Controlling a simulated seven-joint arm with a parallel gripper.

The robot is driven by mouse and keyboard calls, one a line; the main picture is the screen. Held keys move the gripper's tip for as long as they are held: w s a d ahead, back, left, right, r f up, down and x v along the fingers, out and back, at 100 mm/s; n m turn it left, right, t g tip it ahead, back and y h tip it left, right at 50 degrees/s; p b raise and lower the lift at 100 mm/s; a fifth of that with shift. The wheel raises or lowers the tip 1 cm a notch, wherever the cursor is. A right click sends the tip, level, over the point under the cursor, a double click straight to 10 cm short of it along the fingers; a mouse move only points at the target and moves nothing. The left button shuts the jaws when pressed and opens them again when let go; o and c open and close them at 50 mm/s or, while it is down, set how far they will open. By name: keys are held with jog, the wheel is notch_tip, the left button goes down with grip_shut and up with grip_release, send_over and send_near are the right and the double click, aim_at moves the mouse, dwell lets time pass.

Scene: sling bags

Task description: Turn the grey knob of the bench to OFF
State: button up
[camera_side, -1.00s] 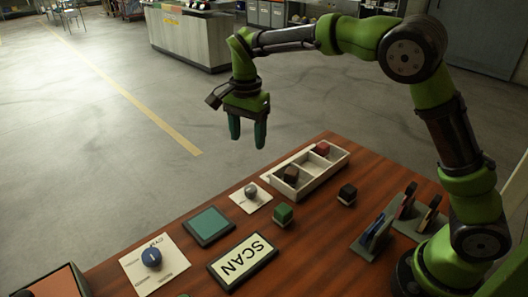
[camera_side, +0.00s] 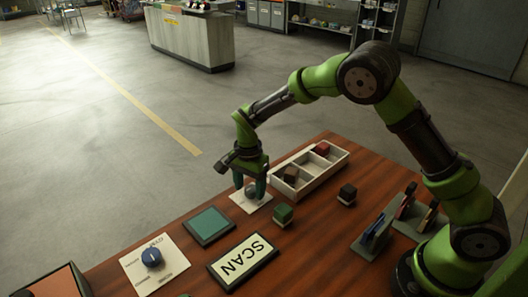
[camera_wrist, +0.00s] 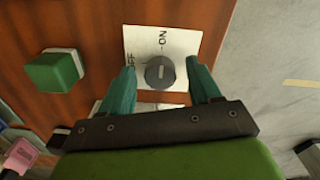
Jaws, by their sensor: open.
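The grey knob (camera_wrist: 160,72) sits on a white plate (camera_wrist: 188,42) lettered OFF and ON. In the wrist view its light pointer line runs up the picture, roughly toward the ON mark; OFF lies to the left. My gripper (camera_wrist: 163,85) is open, with one teal finger on each side of the knob. I cannot tell whether either finger touches it. In the side view my gripper (camera_side: 250,190) is low over the plate (camera_side: 240,200) at the bench's far edge, and the knob (camera_side: 251,190) shows partly between the fingers.
A green block (camera_side: 283,213) stands close by on the bench (camera_side: 310,240). A white divided tray (camera_side: 325,168) holding a brown block (camera_side: 290,175) and a red block (camera_side: 321,149) is just right of my gripper. A teal pad (camera_side: 209,226) lies to the left.

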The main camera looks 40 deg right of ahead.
jog(key=shift+f, duration=0.25)
jog(key=c, duration=1.1)
jog(key=shift+o, duration=0.3)
